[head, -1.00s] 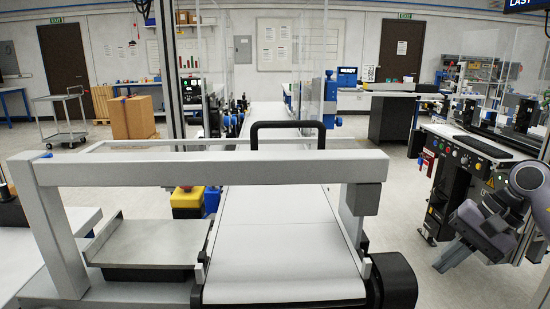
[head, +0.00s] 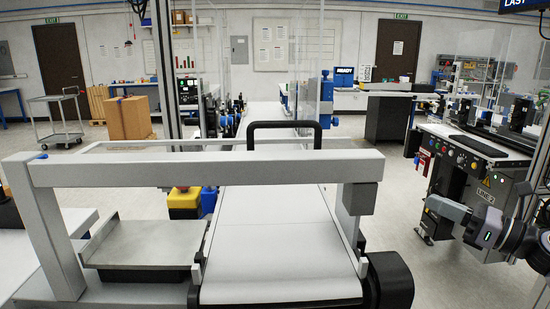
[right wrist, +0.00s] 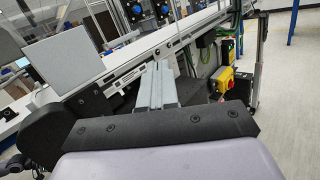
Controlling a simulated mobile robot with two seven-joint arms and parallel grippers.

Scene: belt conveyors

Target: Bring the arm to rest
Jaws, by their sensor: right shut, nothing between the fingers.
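My right arm comes in at the right edge of the head view. Its gripper (head: 447,208) reaches left in front of the dark side of the machine on the right. In the right wrist view the two pale grey fingers (right wrist: 155,88) lie together, shut, with nothing between them. They point toward the side of a conveyor and look clear of it, though the exact gap is hard to judge. My left gripper is not in view.
A white belt conveyor (head: 277,240) with a grey frame (head: 200,170) over it stands in front. A machine with a button panel (head: 465,142) stands at the right, close to my arm. Open floor (head: 395,240) lies between them. A cardboard box (head: 129,118) is far left.

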